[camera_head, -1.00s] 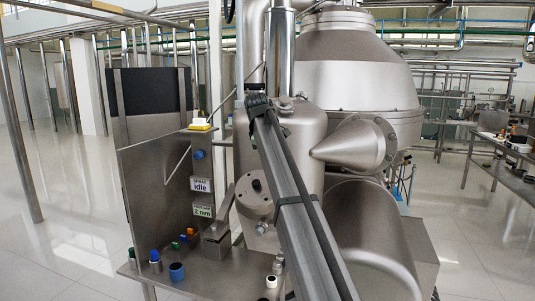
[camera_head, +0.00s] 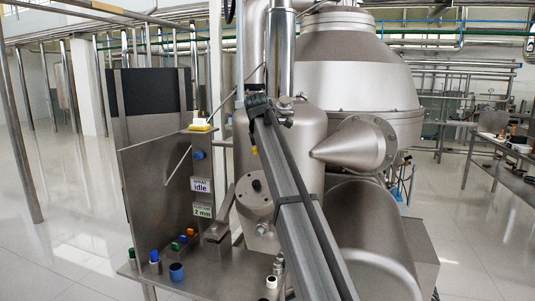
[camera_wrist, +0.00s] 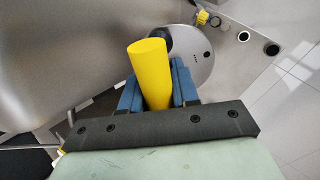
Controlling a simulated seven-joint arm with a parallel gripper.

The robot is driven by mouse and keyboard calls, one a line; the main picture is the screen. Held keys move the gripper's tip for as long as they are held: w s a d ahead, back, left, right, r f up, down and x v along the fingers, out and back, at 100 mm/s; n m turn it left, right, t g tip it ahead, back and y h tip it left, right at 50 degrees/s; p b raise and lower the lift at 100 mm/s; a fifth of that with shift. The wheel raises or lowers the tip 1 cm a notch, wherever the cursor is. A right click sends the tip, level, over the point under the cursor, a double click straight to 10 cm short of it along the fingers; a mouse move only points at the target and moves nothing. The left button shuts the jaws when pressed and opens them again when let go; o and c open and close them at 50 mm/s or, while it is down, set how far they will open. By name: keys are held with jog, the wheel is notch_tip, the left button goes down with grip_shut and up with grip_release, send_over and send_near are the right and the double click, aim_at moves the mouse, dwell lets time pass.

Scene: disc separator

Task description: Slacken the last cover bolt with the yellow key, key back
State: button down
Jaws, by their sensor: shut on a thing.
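The yellow key's thick round handle (camera_wrist: 150,72) stands between the two blue fingers of my gripper (camera_wrist: 158,88) in the wrist view. The gripper is shut on it. The key's lower end is hidden behind the handle. A round steel cover (camera_wrist: 190,66) with a dark hole lies beyond the handle, partly hidden by it. In the head view a round cover (camera_head: 253,207) with a black centre and a bolt head (camera_head: 262,229) sits low on the steel housing. A small yellow-and-black piece shows beside my arm there, above the cover. My fingers are hidden in the head view.
A steel shelf carries several coloured sockets, including a blue one (camera_head: 177,272). Its upright panel bears an "idle" label (camera_head: 202,186) and a "2 mm" label (camera_head: 203,211). A steel cone (camera_head: 345,143) juts out right of my arm. A yellow knob (camera_wrist: 203,18) shows in the wrist view.

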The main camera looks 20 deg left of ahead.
dwell(0.3)
jog(key=n, duration=0.7)
jog(key=shift+s+r, duration=0.1)
jog(key=shift+r, duration=0.1)
dwell(0.4)
jog(key=shift+s+r, duration=0.1)
jog(key=shift+r, duration=0.05)
jog(key=shift+s+r, duration=0.1)
dwell(0.6)
